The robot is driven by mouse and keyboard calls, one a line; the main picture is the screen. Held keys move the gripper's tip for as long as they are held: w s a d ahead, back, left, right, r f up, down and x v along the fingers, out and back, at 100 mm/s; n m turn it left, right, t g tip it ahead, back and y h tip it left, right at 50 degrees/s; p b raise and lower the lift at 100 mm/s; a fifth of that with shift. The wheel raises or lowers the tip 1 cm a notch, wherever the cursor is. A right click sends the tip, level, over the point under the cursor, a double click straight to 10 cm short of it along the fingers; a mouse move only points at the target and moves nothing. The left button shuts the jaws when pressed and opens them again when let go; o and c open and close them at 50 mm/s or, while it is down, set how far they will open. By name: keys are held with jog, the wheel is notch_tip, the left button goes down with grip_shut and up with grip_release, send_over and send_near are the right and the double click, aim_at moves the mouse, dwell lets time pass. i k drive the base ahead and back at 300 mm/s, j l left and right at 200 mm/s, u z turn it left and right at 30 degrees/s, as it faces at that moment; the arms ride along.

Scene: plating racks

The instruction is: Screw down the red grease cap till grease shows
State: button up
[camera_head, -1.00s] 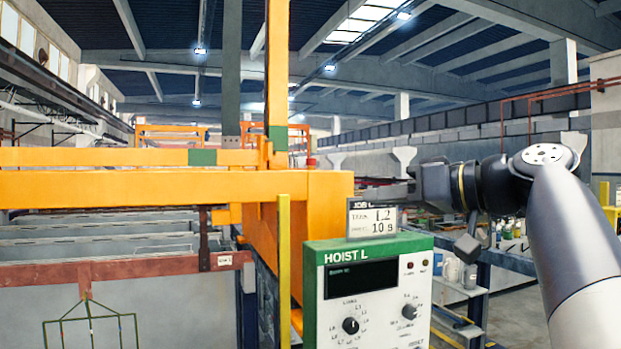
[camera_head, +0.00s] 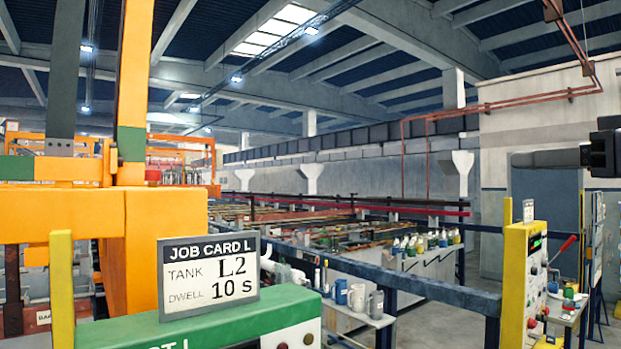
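A small red cap-like part (camera_head: 153,175) sits on the orange hoist frame (camera_head: 160,235) at the left, just right of the upright post. It looks like the red grease cap, but it is small, and I cannot tell how far down it is screwed. No grease can be made out. A dark end part of my arm, probably my gripper (camera_head: 604,153), shows at the right edge, cut off by the frame. It is far to the right of the red part and apart from it. Its fingers cannot be made out clearly.
A green-topped hoist panel (camera_head: 200,325) with a job card (camera_head: 208,278) reading L2, 10 S stands in front. Bottles (camera_head: 420,243) stand behind. A yellow panel (camera_head: 516,285) and a small table are at right.

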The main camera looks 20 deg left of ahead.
aim_at(150, 175)
jog(key=i+l+z, duration=0.25)
jog(key=i, duration=0.4)
jog(key=i+z, duration=0.2)
jog(key=i, duration=0.45)
jog(key=i+j+u, duration=0.2)
jog(key=i+u, duration=0.25)
jog(key=i+j+u, duration=0.1)
jog(key=i+u, duration=0.35)
jog(key=i+l+u, duration=0.1)
jog(key=i+u, duration=0.35)
jog(key=i+l+u, duration=0.2)
jog(key=i+u, duration=0.25)
jog(key=i+j+u, duration=0.15)
jog(key=u, duration=0.3)
jog(key=i+u, duration=0.35)
jog(key=u, duration=0.15)
jog(key=i+u, duration=0.2)
jog(key=u, duration=0.25)
jog(key=i+l+u, duration=0.2)
jog(key=u, duration=0.3)
jog(key=i+l+u, duration=0.1)
jog(key=i+u, duration=0.3)
jog(key=i+l+u, duration=0.15)
jog(key=u, duration=0.3)
jog(key=i+l, duration=0.05)
jog(key=i, duration=0.05)
